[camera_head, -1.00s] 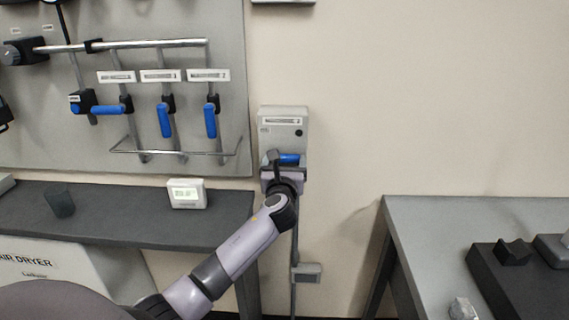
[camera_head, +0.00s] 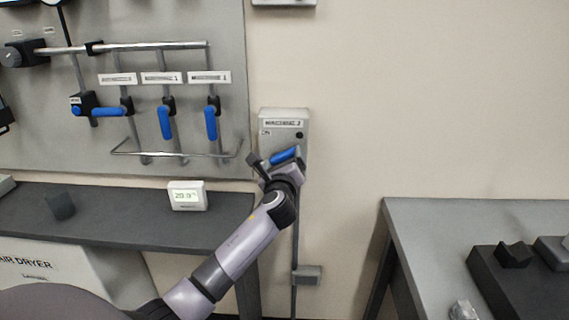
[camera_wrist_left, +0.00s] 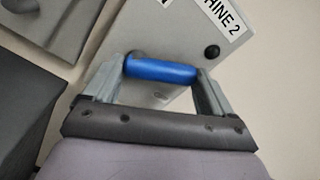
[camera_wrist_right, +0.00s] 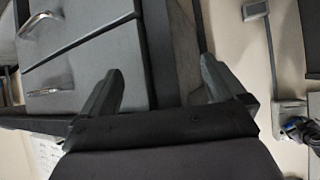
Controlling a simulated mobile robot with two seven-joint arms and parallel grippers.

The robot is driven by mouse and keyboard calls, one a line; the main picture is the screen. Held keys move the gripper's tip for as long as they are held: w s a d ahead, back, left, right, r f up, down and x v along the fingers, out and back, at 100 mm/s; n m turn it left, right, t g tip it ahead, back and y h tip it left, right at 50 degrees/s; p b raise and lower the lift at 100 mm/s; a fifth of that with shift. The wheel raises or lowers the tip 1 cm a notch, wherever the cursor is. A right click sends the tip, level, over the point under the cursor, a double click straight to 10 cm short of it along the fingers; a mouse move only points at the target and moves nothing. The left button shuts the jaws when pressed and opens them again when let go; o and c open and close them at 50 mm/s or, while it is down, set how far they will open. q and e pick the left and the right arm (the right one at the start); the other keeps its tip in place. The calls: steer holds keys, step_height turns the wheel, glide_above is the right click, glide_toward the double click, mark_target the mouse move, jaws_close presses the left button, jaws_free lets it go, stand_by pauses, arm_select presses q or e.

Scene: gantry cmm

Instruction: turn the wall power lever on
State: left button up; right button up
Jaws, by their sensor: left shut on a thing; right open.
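The wall power box (camera_head: 270,140) is a grey box on the beige wall, with a label reading roughly "MACHINE 2" and a smaller "ON" mark. Its blue lever handle (camera_head: 285,156) is tilted, right end higher. My left gripper (camera_head: 277,161) is shut on the handle from below. In the left wrist view the blue handle (camera_wrist_left: 160,70) lies lengthwise between the two fingers, in front of the box face (camera_wrist_left: 180,40); its pivot is partly hidden. My right gripper (camera_wrist_right: 160,84) is open and empty; it is outside the head view.
A grey panel (camera_head: 60,130) with pipes and several blue-handled valves is left of the box. A dark shelf (camera_head: 120,215) holds a white display (camera_head: 187,195) and a dark cup (camera_head: 60,204). A grey table (camera_head: 430,225) stands right.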

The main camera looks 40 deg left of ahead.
arm_select(q)
steer(key=n, duration=0.5)
steer(key=shift+s+a+r+n+b, duration=0.25)
steer(key=shift+a+r+n+b, duration=0.05)
steer(key=shift+a+r, duration=0.1)
steer(key=n, duration=0.4)
steer(key=a+n+b, duration=0.1)
steer(key=n, duration=0.1)
steer(key=shift+s+r+n, duration=0.25)
steer(key=shift+s+n, duration=0.05)
steer(key=shift+s, duration=0.05)
steer(key=shift+a, duration=0.1)
steer(key=o, duration=0.8)
steer(key=shift+o, duration=0.2)
steer(key=shift+s, duration=0.1)
steer(key=v, duration=0.7)
steer(key=shift+b, duration=0.4)
